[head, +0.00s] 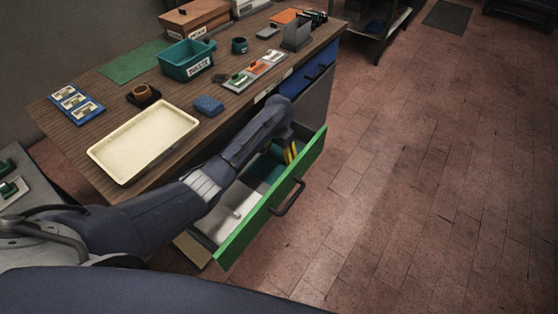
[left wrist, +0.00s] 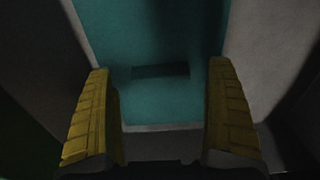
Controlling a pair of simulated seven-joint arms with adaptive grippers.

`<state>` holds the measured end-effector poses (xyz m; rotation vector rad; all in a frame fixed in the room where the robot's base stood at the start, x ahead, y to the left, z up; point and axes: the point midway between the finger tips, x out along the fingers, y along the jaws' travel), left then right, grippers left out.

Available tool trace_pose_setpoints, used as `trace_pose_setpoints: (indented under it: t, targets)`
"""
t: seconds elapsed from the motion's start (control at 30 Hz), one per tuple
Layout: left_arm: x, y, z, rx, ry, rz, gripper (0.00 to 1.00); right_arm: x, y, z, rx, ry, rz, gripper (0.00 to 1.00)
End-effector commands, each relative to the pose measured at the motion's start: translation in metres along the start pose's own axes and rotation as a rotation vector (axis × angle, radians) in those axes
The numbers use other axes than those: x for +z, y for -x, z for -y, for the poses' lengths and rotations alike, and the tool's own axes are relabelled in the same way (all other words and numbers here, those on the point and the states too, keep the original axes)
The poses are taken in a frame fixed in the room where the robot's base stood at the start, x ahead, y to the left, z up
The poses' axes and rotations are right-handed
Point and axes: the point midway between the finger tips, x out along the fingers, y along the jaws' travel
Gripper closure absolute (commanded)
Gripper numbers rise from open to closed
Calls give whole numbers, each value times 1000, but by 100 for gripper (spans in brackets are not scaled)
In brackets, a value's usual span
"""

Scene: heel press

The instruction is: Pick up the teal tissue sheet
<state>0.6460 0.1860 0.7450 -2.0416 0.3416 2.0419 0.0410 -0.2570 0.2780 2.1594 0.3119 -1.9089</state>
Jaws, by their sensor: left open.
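The teal tissue sheet (head: 262,172) lies inside the open green-fronted drawer (head: 272,205). In the left wrist view, the teal sheet (left wrist: 150,105) fills the middle, with pale surfaces on both sides. My left gripper (head: 290,152) reaches down into the drawer at its far end, its yellow fingers partly hidden by the arm. In the left wrist view, its fingers (left wrist: 160,85) are spread apart, with teal and a dark rectangular patch between them. Nothing is held. Whether the fingertips touch the sheet cannot be told. My right gripper is not in view.
The wooden bench (head: 75,150) stands above the drawer. It carries a cream tray (head: 145,141), a teal waste bin (head: 187,62), a blue block (head: 208,105) and several small parts. The drawer's green front and handle (head: 288,198) stick out over open brick floor.

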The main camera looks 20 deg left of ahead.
Motion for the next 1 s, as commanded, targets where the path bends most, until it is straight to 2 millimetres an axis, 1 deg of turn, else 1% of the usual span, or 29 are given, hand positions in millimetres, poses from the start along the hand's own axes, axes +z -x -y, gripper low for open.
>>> trace_pose_setpoints:
  t: [0.13,0.4,0.43,0.83,1.0]
  targets:
    - [0,-9,0,0,0,0,11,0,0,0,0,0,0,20]
    - [0,-11,0,-1,0,-1,11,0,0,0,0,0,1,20]
    - [0,-11,0,-1,0,-1,12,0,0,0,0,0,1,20]
    - [0,-10,0,0,0,-1,58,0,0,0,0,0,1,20]
    - [0,-10,0,0,0,0,61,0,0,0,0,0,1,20]
